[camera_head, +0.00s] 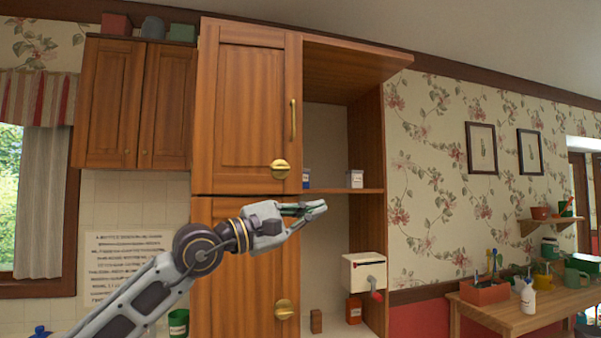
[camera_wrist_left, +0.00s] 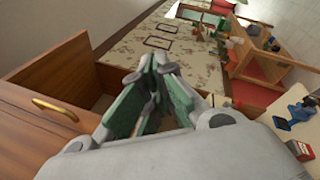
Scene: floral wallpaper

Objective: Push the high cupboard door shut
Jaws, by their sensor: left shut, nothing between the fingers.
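The high cupboard door (camera_head: 245,105) is brown wood with a long brass handle near its right edge and a round brass fitting low down. It stands open, with the cupboard inside showing to its right. My left gripper (camera_head: 318,206) is shut and empty, just below the door's lower right corner and in front of the cupboard opening. In the left wrist view, the closed green-padded fingers (camera_wrist_left: 156,72) point away, with the door (camera_wrist_left: 25,125) and its handle at the left. I cannot tell whether the gripper touches the door. My right gripper is not in view.
A lower door (camera_head: 225,290) is beneath the high one. Small jars (camera_head: 355,179) stand on the cupboard shelf (camera_head: 340,191). A white box with a red-knobbed crank (camera_head: 362,272) sits lower right. A cluttered wooden table (camera_head: 500,312) stands farther right.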

